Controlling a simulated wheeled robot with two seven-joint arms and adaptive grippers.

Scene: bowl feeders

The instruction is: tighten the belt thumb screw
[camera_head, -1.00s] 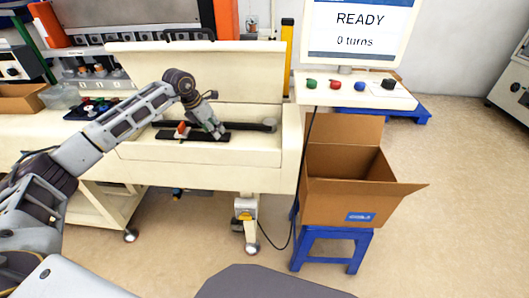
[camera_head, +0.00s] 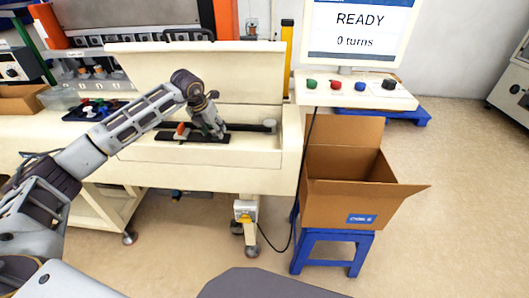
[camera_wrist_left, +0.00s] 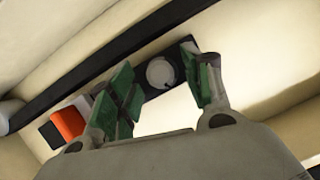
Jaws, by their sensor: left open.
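The thumb screw, seen as a round pale grey knob (camera_wrist_left: 160,73), sits on a black plate and shows between my left gripper's green-padded fingers (camera_wrist_left: 165,84) in the left wrist view. The fingers are open, one on each side of the knob, with visible gaps. In the head view my left gripper (camera_head: 217,132) points down at the black plate (camera_head: 190,137) in the machine's trough and hides the knob. An orange block (camera_wrist_left: 69,122) sits at the plate's other end, also visible in the head view (camera_head: 181,129). The dark belt (camera_wrist_left: 100,62) runs alongside. My right gripper is not in view.
A screen (camera_head: 360,30) reads "READY" and "0 turns". Below it is a panel with green, red, blue and black controls (camera_head: 350,90). An open cardboard box (camera_head: 345,205) stands on a blue stool. The raised cream lid (camera_head: 200,72) stands behind the trough.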

